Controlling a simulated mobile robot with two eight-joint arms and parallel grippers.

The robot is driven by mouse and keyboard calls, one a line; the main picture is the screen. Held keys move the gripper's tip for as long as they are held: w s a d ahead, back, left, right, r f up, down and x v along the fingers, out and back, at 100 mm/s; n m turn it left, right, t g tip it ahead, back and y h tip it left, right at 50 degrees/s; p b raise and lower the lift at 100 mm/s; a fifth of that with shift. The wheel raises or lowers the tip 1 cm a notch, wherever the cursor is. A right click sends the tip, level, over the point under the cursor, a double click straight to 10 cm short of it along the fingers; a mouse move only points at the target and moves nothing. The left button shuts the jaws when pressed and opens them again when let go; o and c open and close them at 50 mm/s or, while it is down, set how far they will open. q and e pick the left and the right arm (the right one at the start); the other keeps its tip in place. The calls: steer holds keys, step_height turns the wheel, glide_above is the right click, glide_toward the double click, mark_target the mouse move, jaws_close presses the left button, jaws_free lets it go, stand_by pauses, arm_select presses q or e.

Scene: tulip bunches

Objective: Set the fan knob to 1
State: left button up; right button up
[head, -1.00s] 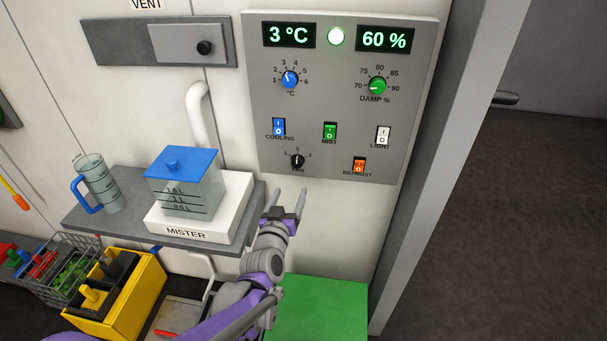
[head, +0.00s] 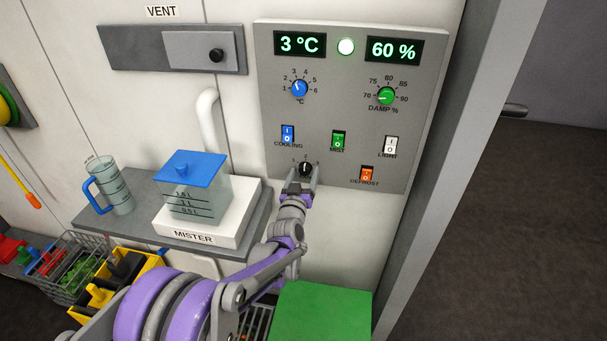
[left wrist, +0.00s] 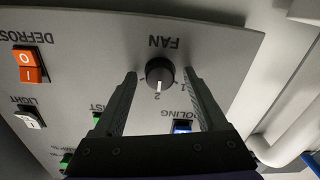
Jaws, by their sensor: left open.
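The fan knob (head: 305,168) is a small black dial low on the grey control panel (head: 272,108). In the left wrist view the fan knob (left wrist: 160,70) shows a white pointer line aimed at the 2 mark. My left gripper (head: 303,173) is open at the knob, one finger on each side. In the left wrist view the left gripper (left wrist: 160,76) has a gap between each finger and the knob. The fingers partly cover the knob's scale in the head view. My right gripper is not in view.
Close above the fan knob are the blue cooling switch (head: 288,134) and the green mist switch (head: 338,140). The orange defrost switch (head: 367,174) is to its right. The mister (head: 196,188) stands on a shelf at lower left.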

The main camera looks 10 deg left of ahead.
arm_select(q)
jaws_close()
stand_by(0.4)
steer(key=shift+n, duration=0.4)
steer(key=n, duration=0.2)
steer(key=shift+n, duration=0.3)
steer(key=n, duration=0.2)
steer(key=shift+n, duration=0.4)
steer(key=n, duration=0.5)
steer(key=shift+n, duration=0.3)
